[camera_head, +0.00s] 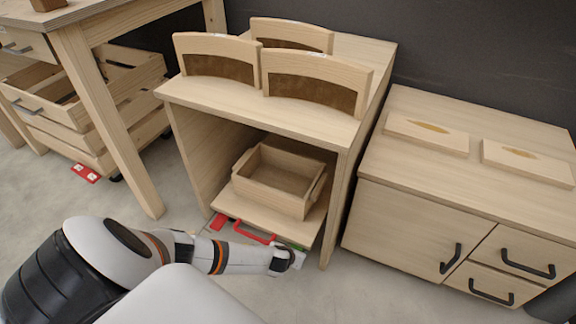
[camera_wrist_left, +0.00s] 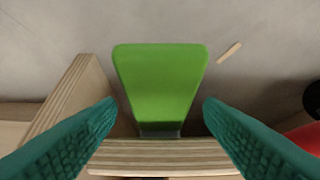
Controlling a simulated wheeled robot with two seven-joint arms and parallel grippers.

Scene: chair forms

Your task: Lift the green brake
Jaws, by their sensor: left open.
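The green brake (camera_wrist_left: 160,75) is a tapered green tab, wide at its far end. It sticks out from the edge of a layered wooden board (camera_wrist_left: 160,158) in the left wrist view. My left gripper (camera_wrist_left: 160,108) is open, with one teal finger on each side of the tab and gaps between. In the head view my left gripper (camera_head: 285,260) is low at the front right of the cart under the cabinet. Only a sliver of green shows there, mostly hidden behind the gripper. My right gripper is in neither view.
The low cart (camera_head: 262,213) carries a wooden box (camera_head: 278,180) and has a red handle (camera_head: 254,234). A red tab (camera_head: 218,221) is at its left. The wooden cabinet (camera_head: 345,140) stands around it. A drawer unit (camera_head: 410,215) is to the right. Grey floor is free in front.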

